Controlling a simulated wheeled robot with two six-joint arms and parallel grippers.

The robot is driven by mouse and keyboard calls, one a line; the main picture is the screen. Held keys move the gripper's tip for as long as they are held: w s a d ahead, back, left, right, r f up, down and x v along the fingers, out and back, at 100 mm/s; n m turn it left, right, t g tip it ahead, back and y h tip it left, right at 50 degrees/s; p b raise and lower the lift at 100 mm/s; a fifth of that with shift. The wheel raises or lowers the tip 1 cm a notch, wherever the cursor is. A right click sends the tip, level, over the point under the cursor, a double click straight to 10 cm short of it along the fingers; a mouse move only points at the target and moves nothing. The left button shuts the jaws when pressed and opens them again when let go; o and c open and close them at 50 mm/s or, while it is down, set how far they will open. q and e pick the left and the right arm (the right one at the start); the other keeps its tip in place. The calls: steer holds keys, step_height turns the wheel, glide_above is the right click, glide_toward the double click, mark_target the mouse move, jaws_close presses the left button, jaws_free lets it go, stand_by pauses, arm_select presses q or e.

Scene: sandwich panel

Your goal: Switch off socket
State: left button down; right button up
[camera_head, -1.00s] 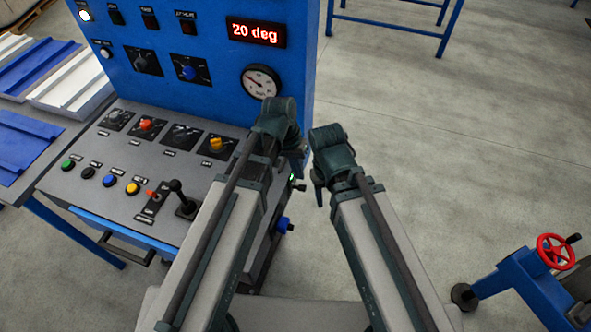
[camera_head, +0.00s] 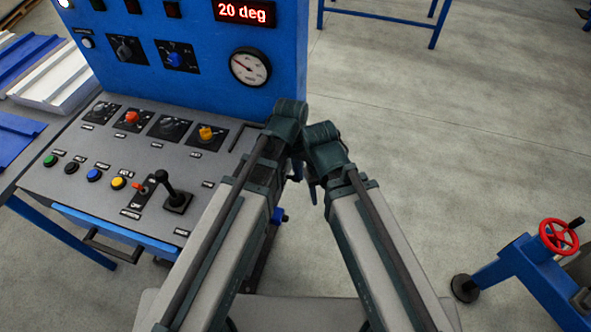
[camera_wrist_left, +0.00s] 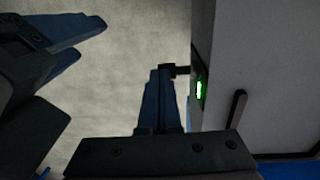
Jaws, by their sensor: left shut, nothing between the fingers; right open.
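A small green-lit switch (camera_wrist_left: 199,90) is on the grey side wall of the console in the left wrist view. A dark, short part (camera_wrist_left: 180,70) juts from the wall just above it. My left gripper (camera_wrist_left: 162,75) is shut and empty, pointing along the wall just left of the switch; I cannot tell whether it touches the dark part. In the head view, my left gripper (camera_head: 297,170) is mostly hidden behind its wrist at the console's right side. My right gripper (camera_head: 313,190) is open, close beside it. A blue socket part (camera_head: 279,215) shows below, partly hidden.
The blue and grey console (camera_head: 60,185) carries knobs, buttons, a joystick (camera_head: 172,190), a gauge (camera_head: 250,68) and a "20 deg" display (camera_head: 243,12). A blue stand with a red handwheel (camera_head: 558,236) is at right. The floor between is clear.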

arm_select(q)
steer(key=shift+d+f+p, duration=0.15)
steer(key=shift+p, duration=0.2)
arm_select(e)
steer(key=shift+f, duration=0.15)
arm_select(q)
steer(key=shift+r+p, duration=0.65)
steer(key=shift+r, duration=0.05)
arm_select(e)
steer(key=shift+r, duration=0.65)
